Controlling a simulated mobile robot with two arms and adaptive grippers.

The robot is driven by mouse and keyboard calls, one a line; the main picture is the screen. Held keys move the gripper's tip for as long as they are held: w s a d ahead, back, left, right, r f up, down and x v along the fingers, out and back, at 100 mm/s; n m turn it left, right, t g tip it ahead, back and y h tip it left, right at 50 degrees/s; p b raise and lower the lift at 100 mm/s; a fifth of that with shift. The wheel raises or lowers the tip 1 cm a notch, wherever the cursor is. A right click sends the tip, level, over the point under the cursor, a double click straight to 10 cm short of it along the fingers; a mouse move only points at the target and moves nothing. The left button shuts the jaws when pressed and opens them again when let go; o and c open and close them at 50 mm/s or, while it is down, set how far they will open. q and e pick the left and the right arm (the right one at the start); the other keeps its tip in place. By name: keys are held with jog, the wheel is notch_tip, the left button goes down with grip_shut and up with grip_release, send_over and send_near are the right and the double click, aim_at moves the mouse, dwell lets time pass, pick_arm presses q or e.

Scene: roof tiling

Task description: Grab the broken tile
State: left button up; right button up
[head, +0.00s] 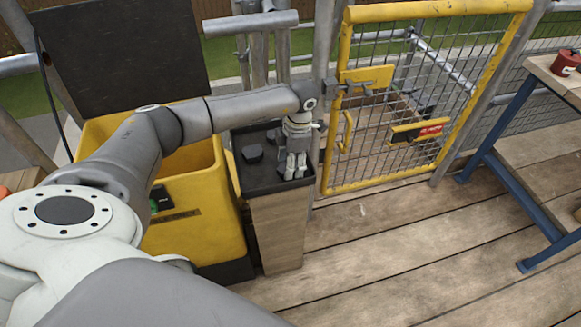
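My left arm reaches in from the left, and my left gripper (294,172) points down over the right part of a black tray (268,189) on a wooden stand. Its fingers sit close together, and I cannot tell whether they are shut or hold anything. Small dark pieces (252,153) lie in the tray to the left of the gripper. I cannot make out whether any of them is the broken tile. My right gripper is out of view.
A yellow bin (208,225) stands left of the stand, with a dark panel (125,50) behind it. A yellow mesh gate (425,95) is behind on the right. A blue-legged bench (505,165) holds a red item (566,63). The plank floor (400,250) is clear.

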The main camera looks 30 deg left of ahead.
pick_arm(q)
jog(key=shift+f, duration=0.4)
jog(key=shift+c, duration=0.3)
jog(key=c, duration=0.8)
jog(key=shift+r, duration=0.15)
